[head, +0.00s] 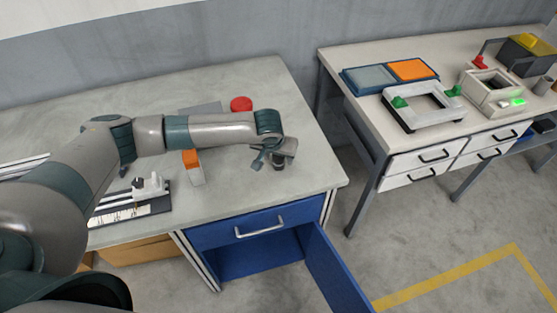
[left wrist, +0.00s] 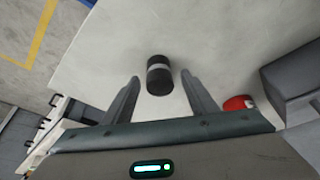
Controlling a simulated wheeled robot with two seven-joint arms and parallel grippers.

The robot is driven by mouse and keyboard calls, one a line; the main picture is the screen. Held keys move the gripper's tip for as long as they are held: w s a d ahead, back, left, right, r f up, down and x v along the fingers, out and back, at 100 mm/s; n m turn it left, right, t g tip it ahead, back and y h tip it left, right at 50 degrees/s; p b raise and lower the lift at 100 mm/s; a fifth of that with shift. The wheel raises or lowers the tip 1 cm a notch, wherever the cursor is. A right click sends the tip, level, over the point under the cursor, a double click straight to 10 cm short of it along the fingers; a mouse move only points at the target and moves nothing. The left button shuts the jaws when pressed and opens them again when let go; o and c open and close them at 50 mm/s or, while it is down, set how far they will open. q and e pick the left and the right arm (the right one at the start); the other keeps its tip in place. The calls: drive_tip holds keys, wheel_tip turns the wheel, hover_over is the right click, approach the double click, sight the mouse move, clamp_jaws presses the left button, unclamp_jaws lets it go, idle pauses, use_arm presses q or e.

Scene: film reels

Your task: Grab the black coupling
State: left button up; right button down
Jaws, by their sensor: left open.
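The black coupling (left wrist: 159,82) is a short black cylinder with a pale band around its middle. It sits on the grey worktop near the right end, and in the head view (head: 279,163) it is partly hidden by my gripper. My left gripper (head: 272,156) is over it. In the left wrist view the two fingers (left wrist: 160,88) are apart, one on each side of the coupling, with a visible gap to each finger. My right gripper is in neither view.
A red round item (head: 241,104) and an orange-and-white box (head: 193,167) are on the worktop (head: 240,193). A slide fixture (head: 140,197) stands at left. The blue cabinet door (head: 336,268) hangs open below. A second table (head: 360,104) at right holds trays and fixtures.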

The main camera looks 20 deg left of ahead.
use_arm(q)
drive_tip(key=c, duration=1.2)
drive_tip(key=shift+r+b, duration=0.35)
drive_tip(key=shift+r, duration=0.1)
drive_tip(key=r, duration=0.1)
drive_tip(key=r+b, duration=0.1)
drive_tip(key=r, duration=0.1)
drive_tip(key=shift+d+r+b, duration=0.1)
drive_tip(key=shift+d+b, duration=0.15)
drive_tip(key=shift+b, duration=0.15)
drive_tip(key=shift+s+d+r+b, duration=0.65)
drive_tip(key=shift+d+r, duration=0.5)
drive_tip(key=shift+d, duration=0.6)
drive_tip(key=shift+s+d+r+b, duration=0.5)
drive_tip(key=shift+s+d+r, duration=0.25)
drive_tip(key=shift+d+r, duration=0.7)
drive_tip(key=shift+s+d+r+b, duration=0.65)
drive_tip(key=shift+d+r, duration=0.25)
drive_tip(key=shift+d, duration=1.1)
